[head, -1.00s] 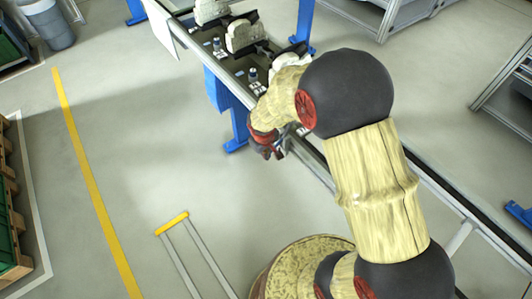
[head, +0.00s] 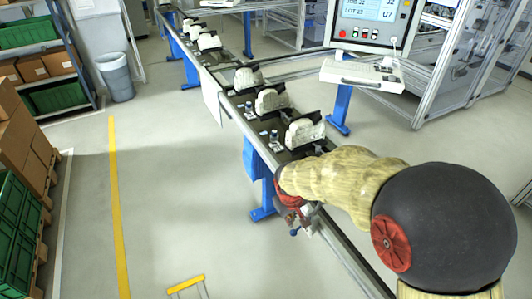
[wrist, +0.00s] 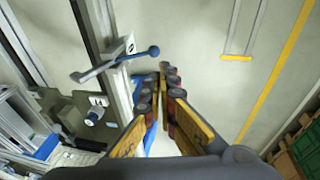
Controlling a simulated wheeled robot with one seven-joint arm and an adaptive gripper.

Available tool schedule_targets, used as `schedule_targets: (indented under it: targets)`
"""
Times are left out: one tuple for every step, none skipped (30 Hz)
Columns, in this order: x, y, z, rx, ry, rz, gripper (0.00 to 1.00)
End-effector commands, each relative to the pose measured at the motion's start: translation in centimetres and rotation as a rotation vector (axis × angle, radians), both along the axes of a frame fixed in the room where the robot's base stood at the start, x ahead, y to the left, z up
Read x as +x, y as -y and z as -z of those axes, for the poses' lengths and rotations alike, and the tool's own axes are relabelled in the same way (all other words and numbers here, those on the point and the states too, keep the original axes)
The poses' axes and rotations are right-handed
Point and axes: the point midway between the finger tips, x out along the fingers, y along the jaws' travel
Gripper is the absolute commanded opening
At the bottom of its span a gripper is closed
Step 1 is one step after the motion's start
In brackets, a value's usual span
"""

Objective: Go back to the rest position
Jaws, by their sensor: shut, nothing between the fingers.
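My gripper (head: 292,217) hangs beside the near edge of the conveyor line (head: 232,112), low in the head view and partly hidden by my own forearm. In the wrist view my gripper (wrist: 161,88) shows its two fingers close together with nothing between them. The floor and a blue leg lie beyond the fingertips.
Several pale parts (head: 305,132) sit in dark holders along the line. A control panel (head: 370,22) stands behind it. Green crates (head: 18,232) are at left; open floor lies between.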

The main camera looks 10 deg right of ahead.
Motion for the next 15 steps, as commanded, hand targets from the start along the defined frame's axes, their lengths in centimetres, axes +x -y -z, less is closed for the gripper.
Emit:
schedule_targets:
  targets:
    - [0.0, 0.0, 0.0, 0.000, 0.000, 0.000, 0.00]
    - [0.0, 0.0, 0.0, 0.000, 0.000, 0.000, 0.00]
    - [-0.1, 0.0, 0.0, -0.001, -0.003, 0.001, 0.00]
    - [-0.2, 0.1, 0.1, -0.002, -0.008, 0.003, 0.00]
    - [-0.4, 0.1, 0.1, -0.002, -0.016, 0.007, 0.00]
    - [-1.0, 0.1, 0.4, -0.002, -0.033, 0.013, 0.00]
    - [-1.6, 0.2, 0.6, -0.002, -0.047, 0.017, 0.00]
    - [-2.2, 0.2, 0.9, -0.002, -0.062, 0.023, 0.00]
    - [-3.3, 0.3, 1.0, 0.000, -0.087, 0.033, 0.00]
    - [-4.2, 0.3, 0.8, 0.001, -0.102, 0.043, 0.00]
    - [-5.2, 0.3, 0.4, 0.006, -0.114, 0.053, 0.00]
    - [-6.4, 0.3, -0.5, 0.014, -0.121, 0.070, 0.00]
    - [-7.2, 0.4, -1.2, 0.020, -0.125, 0.082, 0.00]
    - [-8.1, 0.4, -2.0, 0.028, -0.124, 0.096, 0.00]
    - [-9.2, 0.5, -3.0, 0.039, -0.121, 0.113, 0.00]
